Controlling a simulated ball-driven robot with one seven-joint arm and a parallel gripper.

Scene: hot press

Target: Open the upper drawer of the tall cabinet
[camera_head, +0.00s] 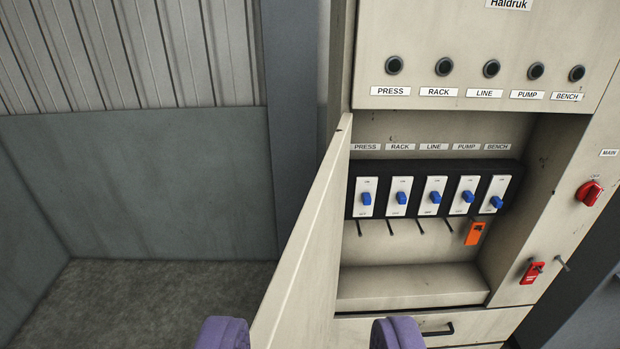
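The tall beige cabinet (430,130) fills the right half of the view, with a recess of breakers in its middle. Below the recess is a drawer front (490,326) with a dark bar handle (438,331). It looks shut, and the bottom of the picture cuts off what lies lower. My gripper (310,335) shows as two purple fingertips at the bottom edge, wide apart, with nothing seen held. The right fingertip overlaps the left part of the drawer front, left of the handle. I cannot tell whether it touches.
An open cabinet door (305,245) swings out left of the recess, between my fingertips in the picture. Blue-switched breakers (433,196) and an orange tag (475,233) are inside. A red MAIN knob (589,193) and red tag (531,272) are at right. Left floor (150,300) is clear.

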